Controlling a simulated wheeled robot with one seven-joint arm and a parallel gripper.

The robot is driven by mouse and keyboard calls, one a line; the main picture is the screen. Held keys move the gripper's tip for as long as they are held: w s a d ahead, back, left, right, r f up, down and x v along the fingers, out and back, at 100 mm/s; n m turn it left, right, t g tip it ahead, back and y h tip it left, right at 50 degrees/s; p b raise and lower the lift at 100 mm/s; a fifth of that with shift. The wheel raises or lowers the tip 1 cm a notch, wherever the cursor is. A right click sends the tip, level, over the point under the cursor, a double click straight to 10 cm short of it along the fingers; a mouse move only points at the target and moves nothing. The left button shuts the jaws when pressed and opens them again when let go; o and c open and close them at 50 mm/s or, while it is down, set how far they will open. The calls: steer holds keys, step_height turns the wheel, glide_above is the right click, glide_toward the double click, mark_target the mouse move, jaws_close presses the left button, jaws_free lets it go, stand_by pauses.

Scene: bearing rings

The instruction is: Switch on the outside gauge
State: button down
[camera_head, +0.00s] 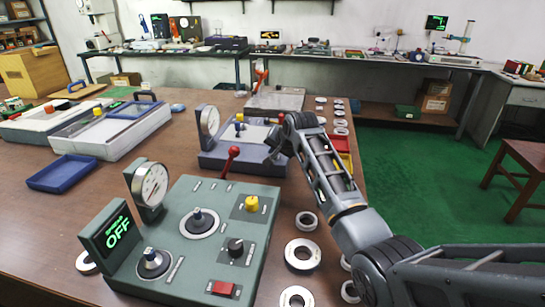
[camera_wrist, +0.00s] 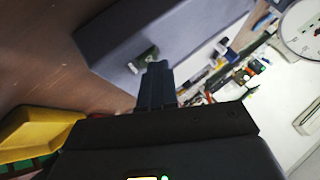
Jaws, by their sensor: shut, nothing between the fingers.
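Two gauge units with round dials stand on the brown table; I cannot tell by label which is the outside gauge. My gripper (camera_head: 272,152) is at this unit's right end, shut and empty. In the wrist view its fingertips (camera_wrist: 157,72) point at a small greenish switch-like part (camera_wrist: 145,57) on a blue-grey side face (camera_wrist: 190,30); contact cannot be told.
Metal rings (camera_head: 302,254) lie along the table's right edge. Red and yellow bins (camera_head: 345,160) stand close to my gripper; a yellow bin (camera_wrist: 35,135) shows in the wrist view. A blue tray (camera_head: 62,173) and pale instrument cases (camera_head: 110,130) are at left.

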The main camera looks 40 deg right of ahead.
mark_target(275, 158)
stand_by(0.4)
steer(key=shift+r+p, duration=0.65)
steer(key=shift+p, duration=0.15)
steer(key=shift+r, duration=0.1)
step_height(275, 158, up, 5)
steer(key=p, duration=0.4)
steer(key=shift+s, duration=0.1)
stand_by(0.6)
